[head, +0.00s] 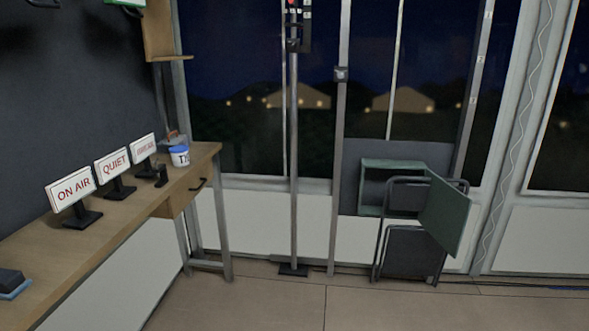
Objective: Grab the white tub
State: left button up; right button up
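A small white tub (181,159) with a blue lid and dark marks on its side stands upright near the far right end of the wooden desk (113,224) on the left. Behind it is a small brownish item that I cannot make out clearly. Neither of my grippers shows in the head view, and nothing is touching the tub.
An ON AIR sign (71,190), a QUIET sign (113,165) and a third sign (144,148) stand along the desk. Folded chairs (408,250) lean by the window wall at right. A metal pole (294,170) stands mid-view. The floor (290,305) in front is clear.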

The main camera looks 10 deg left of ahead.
aim_at(179, 153)
jog(key=i+z, duration=0.2)
jog(key=i, duration=0.4)
jog(key=i+j+z, duration=0.2)
jog(key=i, duration=0.35)
jog(key=i+j+z, duration=0.1)
jog(key=i+z, duration=0.15)
jog(key=i, duration=0.35)
jog(key=i+l+u, duration=0.45)
jog(key=i, duration=0.25)
